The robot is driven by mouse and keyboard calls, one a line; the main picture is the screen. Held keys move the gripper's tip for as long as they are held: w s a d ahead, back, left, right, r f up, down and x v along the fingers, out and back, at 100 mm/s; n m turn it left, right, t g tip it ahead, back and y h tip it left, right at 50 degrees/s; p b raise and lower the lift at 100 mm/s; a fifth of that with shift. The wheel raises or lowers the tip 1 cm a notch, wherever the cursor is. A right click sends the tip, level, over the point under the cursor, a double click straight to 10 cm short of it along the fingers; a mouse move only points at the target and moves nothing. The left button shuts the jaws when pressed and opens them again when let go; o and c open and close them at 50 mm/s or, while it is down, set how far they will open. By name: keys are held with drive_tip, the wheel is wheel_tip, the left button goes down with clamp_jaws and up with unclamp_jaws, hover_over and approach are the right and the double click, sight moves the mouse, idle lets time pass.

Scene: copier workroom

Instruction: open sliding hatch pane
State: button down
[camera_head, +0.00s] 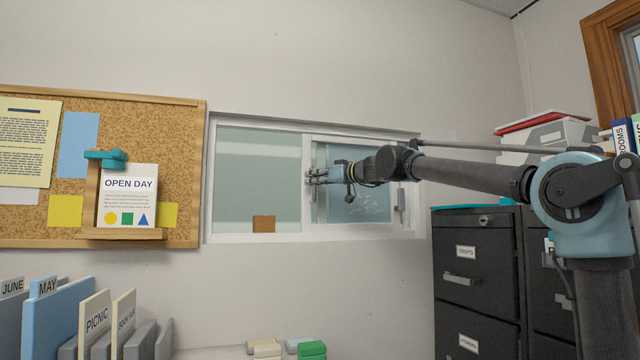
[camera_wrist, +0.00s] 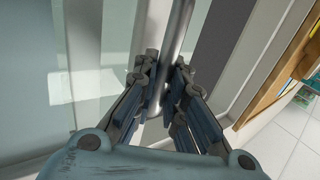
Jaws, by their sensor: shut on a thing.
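The hatch is a white-framed window in the wall with two glass panes side by side. The left pane (camera_head: 258,175) is pale and greenish. The right pane (camera_head: 375,208) has its upright frame edge near the middle of the opening. My gripper (camera_head: 310,177) is at that edge, reaching in from the right. In the wrist view my gripper (camera_wrist: 160,88) is shut around an upright round metal bar handle (camera_wrist: 178,35), with fingers on both sides of it. In the head view my fingers mostly hide the handle.
A cork board (camera_head: 140,112) with a ledge and an "OPEN DAY" card hangs left of the hatch. A dark filing cabinet (camera_head: 475,285) stands at the right. File holders (camera_head: 60,315) stand at lower left. A small brown block (camera_head: 263,224) shows at the left pane's bottom.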

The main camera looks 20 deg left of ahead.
drive_tip(key=shift+s, duration=0.1)
drive_tip(key=c, duration=1.6)
unclamp_jaws()
drive_tip(key=shift+d, duration=0.1)
drive_tip(key=v, duration=1.2)
